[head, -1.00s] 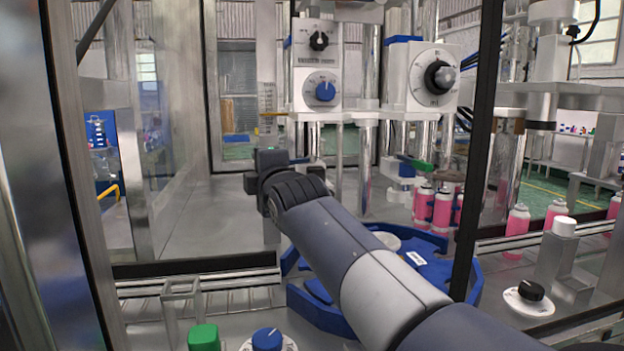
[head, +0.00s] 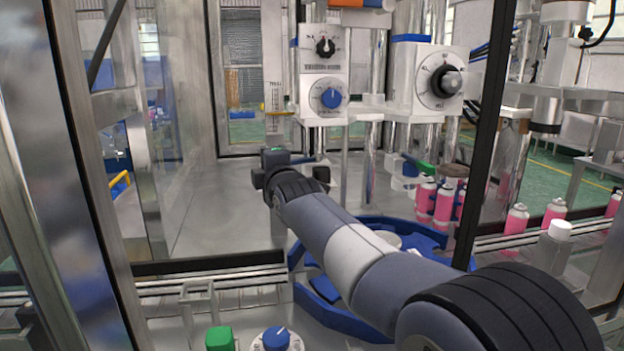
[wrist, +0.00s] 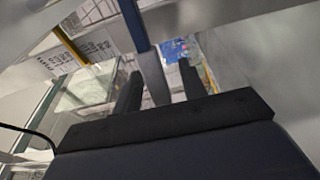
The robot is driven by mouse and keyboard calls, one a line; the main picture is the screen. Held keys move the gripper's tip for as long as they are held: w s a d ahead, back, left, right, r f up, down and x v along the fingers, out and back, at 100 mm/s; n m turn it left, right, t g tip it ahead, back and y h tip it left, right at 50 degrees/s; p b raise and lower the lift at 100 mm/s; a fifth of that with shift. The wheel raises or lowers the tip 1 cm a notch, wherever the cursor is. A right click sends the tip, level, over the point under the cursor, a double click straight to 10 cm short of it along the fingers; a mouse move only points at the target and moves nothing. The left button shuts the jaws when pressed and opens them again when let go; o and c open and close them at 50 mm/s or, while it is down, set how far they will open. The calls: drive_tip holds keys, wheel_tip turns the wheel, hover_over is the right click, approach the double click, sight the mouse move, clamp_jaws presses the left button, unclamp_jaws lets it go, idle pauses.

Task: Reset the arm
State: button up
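My arm reaches from the lower right into the machine enclosure in the head view. My gripper (head: 280,162) is at its far end, pointing away, above the bare metal deck (head: 215,208); its fingertips are mostly hidden there by the wrist. In the wrist view, my gripper (wrist: 160,78) shows two dark fingers standing apart, with nothing held between them. A grey post shows in the gap behind them.
A blue rotary fixture (head: 335,318) lies under my arm. Pink cans (head: 443,205) stand to the right. Dial units (head: 323,75) hang beyond the gripper. A dark frame post (head: 482,150) stands close to my arm's right side. The deck left of the gripper is clear.

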drive_tip(key=shift+w+r+p, duration=0.1)
drive_tip(key=shift+w+p, duration=0.15)
drive_tip(key=shift+p, duration=0.2)
drive_tip(key=shift+s, duration=0.15)
drive_tip(key=shift+f+b, duration=0.2)
drive_tip(key=shift+b, duration=0.25)
